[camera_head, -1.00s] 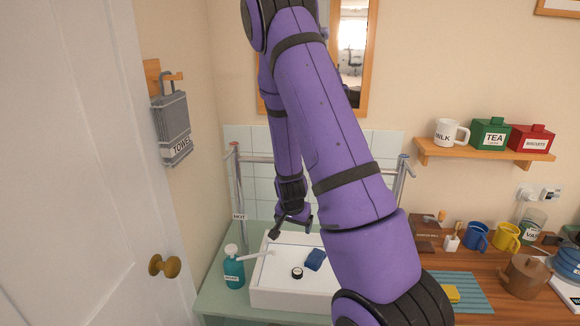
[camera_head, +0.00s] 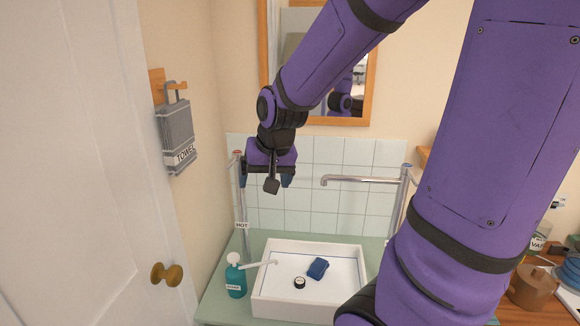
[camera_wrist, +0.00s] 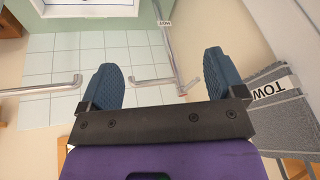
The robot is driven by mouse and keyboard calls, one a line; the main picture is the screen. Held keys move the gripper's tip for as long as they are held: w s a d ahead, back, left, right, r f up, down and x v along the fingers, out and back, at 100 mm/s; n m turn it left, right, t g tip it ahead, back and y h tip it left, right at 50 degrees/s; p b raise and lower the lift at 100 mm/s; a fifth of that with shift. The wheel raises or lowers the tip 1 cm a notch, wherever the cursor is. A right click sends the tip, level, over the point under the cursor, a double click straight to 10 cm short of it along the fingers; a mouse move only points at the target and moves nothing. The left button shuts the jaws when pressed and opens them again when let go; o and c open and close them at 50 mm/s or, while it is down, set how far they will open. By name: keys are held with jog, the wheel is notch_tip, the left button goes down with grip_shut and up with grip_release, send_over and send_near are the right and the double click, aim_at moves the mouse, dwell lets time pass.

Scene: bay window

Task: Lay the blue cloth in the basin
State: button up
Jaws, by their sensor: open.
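The blue cloth (camera_head: 318,268) lies folded in a small bundle on the floor of the white basin (camera_head: 285,310), right of its middle. A small dark round plug (camera_head: 299,283) sits left of the cloth in the basin. My gripper (camera_head: 268,183) is raised well above and left of the basin, in front of the tiled wall. In the wrist view its two blue padded fingers (camera_wrist: 160,80) stand wide apart with nothing between them.
A teal soap bottle (camera_head: 236,278) stands left of the basin. Upright pipes with taps rise at both sides, the left labelled HOT (camera_head: 241,225). A grey towel (camera_head: 177,137) hangs at left, also in the wrist view (camera_wrist: 287,105). A mirror (camera_head: 345,95) is on the wall.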

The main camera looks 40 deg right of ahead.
jog(key=s+a+r+n, duration=0.2)
jog(key=s+a+r, duration=0.1)
jog(key=s+r, duration=0.2)
jog(key=s+a+r+n, duration=0.3)
jog(key=s+r, duration=0.1)
jog(key=s, duration=0.6)
jog(key=shift+s+a+r+n+t, duration=0.15)
jog(key=shift+a+r+n+t, duration=0.15)
jog(key=shift+r+t, duration=0.1)
